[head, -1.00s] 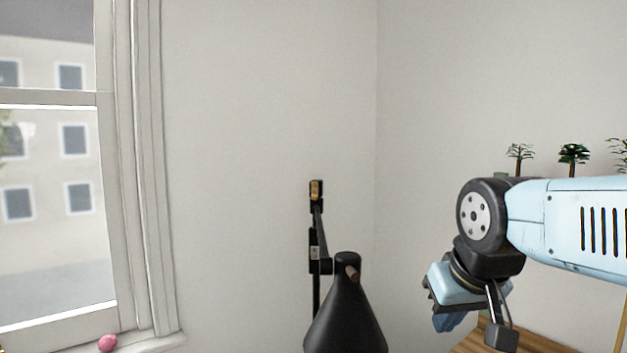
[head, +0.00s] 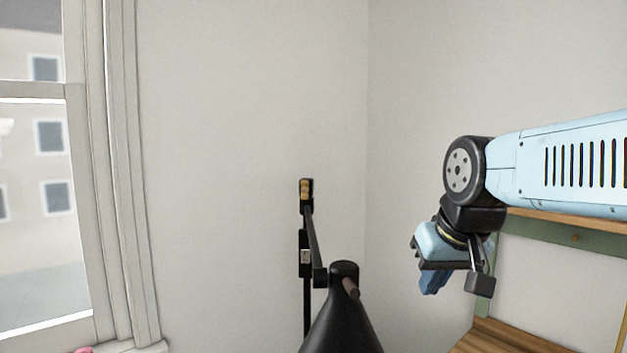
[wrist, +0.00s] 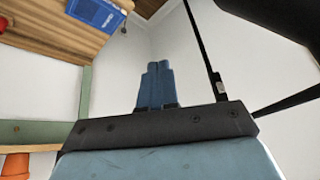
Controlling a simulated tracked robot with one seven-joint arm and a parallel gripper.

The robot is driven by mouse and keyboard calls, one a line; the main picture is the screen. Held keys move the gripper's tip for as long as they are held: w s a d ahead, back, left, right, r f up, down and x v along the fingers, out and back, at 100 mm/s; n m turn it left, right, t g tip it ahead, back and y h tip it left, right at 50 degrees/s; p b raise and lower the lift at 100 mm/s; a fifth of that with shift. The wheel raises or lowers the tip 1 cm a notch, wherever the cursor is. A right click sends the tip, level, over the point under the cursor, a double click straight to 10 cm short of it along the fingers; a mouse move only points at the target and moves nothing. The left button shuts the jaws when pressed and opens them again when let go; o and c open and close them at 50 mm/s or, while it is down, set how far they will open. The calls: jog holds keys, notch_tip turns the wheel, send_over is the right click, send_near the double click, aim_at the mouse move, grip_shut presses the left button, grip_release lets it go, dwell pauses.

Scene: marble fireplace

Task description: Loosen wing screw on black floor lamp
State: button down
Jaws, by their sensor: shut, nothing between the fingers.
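The black floor lamp stands near the room corner, its cone shade (head: 343,325) low in the head view. A thin pole rises behind the shade to a brass-coloured piece (head: 306,190) at the top, with a dark clamp (head: 304,256) partway down. A brown peg (head: 350,287) sticks out at the shade's neck. I cannot tell which part is the wing screw. My gripper (head: 432,283) is right of the lamp, apart from it, pointing down. In the wrist view its blue fingers (wrist: 155,84) are together and empty, with the lamp pole (wrist: 198,35) to their right.
A wooden surface (head: 505,338) and a green-framed shelf (head: 565,236) stand at the right, close to my arm. The wrist view shows a blue box (wrist: 97,14) on wood. A window (head: 45,180) is at the left. Bare wall lies behind the lamp.

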jog(key=w+a+r+y, duration=0.2)
jog(key=w+a+r, duration=0.1)
jog(key=w+r, duration=0.85)
jog(key=w+a+r+y, duration=0.2)
jog(key=w+a+r, duration=0.2)
jog(key=w+r, duration=0.7)
send_near(309, 194)
notch_tip(309, 194, down, 4)
jog(key=d, duration=0.3)
jog(key=shift+m, duration=0.4)
jog(key=shift+w+a+r, duration=0.1)
jog(key=shift+w+a, duration=0.2)
jog(key=shift+a, duration=0.45)
jog(key=shift+w+a, duration=0.35)
jog(key=shift+a, duration=0.4)
jog(key=shift+w+a+r, duration=0.1)
jog(key=shift+w+a, duration=0.2)
jog(key=shift+a, duration=0.45)
